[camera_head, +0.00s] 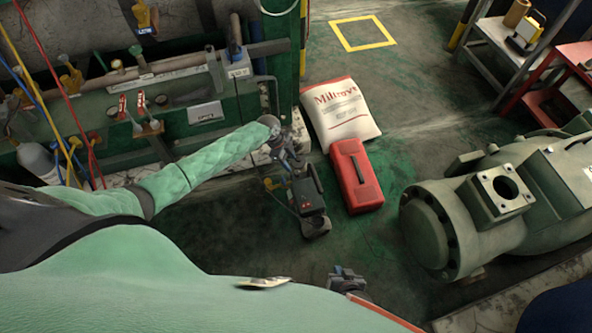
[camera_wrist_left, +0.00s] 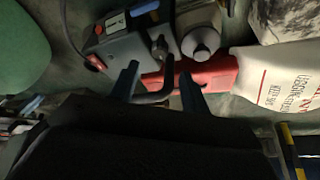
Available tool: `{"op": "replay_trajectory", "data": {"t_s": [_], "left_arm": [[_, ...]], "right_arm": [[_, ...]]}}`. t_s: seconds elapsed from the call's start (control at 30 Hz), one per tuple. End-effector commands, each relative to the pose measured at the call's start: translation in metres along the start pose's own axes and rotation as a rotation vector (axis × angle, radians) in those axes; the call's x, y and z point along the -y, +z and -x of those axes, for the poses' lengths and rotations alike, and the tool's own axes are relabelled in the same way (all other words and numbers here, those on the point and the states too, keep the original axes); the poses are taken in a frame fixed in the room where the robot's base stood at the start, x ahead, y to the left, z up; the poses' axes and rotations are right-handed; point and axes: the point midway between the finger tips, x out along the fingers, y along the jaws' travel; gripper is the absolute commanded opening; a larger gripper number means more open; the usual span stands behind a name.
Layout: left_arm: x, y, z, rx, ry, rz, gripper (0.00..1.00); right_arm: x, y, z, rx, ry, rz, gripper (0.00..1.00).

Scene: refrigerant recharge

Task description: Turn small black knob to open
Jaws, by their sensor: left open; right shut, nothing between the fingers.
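A dark grey portable unit (camera_head: 308,197) stands on the floor in the middle of the head view. In the left wrist view it is the grey box (camera_wrist_left: 118,50) near the top, with a small black knob-like part (camera_wrist_left: 158,47) on its near side. My left gripper (camera_head: 291,165) is over the back end of the unit. In the left wrist view its two fingers (camera_wrist_left: 158,88) are apart, with a curved black bar visible between them. I cannot tell whether they touch anything. My right gripper (camera_head: 348,283) is shut and empty, low in the head view, apart from the unit.
A red case (camera_head: 356,175) lies right of the unit, and a white sack (camera_head: 342,112) lies behind it. A large green compressor (camera_head: 500,200) is at the right. Pipes and valves (camera_head: 140,75) line the left wall. The floor between the case and compressor is clear.

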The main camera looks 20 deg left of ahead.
Motion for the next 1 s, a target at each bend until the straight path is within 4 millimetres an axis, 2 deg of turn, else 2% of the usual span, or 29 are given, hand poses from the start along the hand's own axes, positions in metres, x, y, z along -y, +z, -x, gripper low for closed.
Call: {"op": "replay_trajectory", "data": {"t_s": [0.4, 0.6, 0.87, 1.0], "left_arm": [[0.000, -0.001, -0.057, 0.000, 0.001, 0.003, 0.47], [0.000, 0.000, -0.068, 0.001, 0.000, 0.003, 0.47], [0.000, 0.000, -0.070, 0.001, 0.000, 0.002, 0.47], [0.000, 0.000, -0.070, 0.002, 0.000, 0.002, 0.23]], "right_arm": [[-0.001, 0.004, -0.004, 0.000, 0.000, 0.000, 0.00], [-0.001, 0.004, -0.005, 0.000, 0.000, -0.001, 0.00], [0.000, 0.005, -0.004, 0.001, -0.001, -0.001, 0.00], [0.000, 0.005, -0.004, 0.001, -0.001, -0.001, 0.00]]}}
